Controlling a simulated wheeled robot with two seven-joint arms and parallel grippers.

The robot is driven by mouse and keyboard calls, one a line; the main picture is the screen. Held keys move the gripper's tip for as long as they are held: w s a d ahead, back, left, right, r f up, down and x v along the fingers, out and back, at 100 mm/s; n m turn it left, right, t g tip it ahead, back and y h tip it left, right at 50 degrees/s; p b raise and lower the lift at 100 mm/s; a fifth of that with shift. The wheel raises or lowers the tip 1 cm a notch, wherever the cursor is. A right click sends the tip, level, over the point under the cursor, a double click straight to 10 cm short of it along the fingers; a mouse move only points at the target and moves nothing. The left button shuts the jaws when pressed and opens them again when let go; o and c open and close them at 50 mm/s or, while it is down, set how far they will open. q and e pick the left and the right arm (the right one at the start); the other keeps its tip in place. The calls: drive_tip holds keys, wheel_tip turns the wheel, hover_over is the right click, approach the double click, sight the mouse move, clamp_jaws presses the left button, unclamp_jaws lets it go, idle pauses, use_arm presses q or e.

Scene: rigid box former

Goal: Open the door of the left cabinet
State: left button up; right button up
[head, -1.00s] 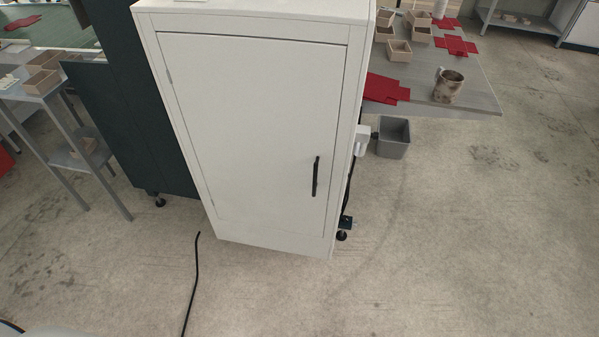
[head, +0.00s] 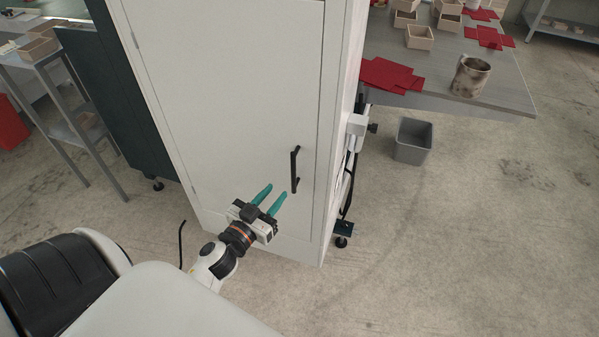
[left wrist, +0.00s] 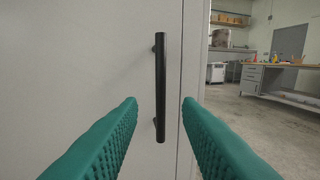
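The white cabinet door (head: 225,90) is shut, and its black vertical bar handle (head: 295,170) is on the door's right side. My left gripper (head: 270,198) has teal fingers and is open, just left of and below the handle in the head view. In the left wrist view the black handle (left wrist: 160,85) stands upright beyond the gap between the open teal fingers (left wrist: 160,105). The fingers do not appear to touch it. The door's right edge shows just right of the handle. My right gripper is not in view.
A grey table (head: 490,85) with a mug (head: 469,77), red flat pieces (head: 390,75) and several small boxes stands behind to the right. A grey bin (head: 412,140) is on the floor beside the cabinet. The floor in front and to the right is clear.

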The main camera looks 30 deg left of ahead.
sight(292, 175)
use_arm(q)
drive_tip(key=w, duration=0.9)
drive_tip(key=shift+w+p, duration=0.2)
drive_tip(key=shift+p, duration=0.1)
drive_tip(key=shift+c, duration=0.5)
clamp_jaws()
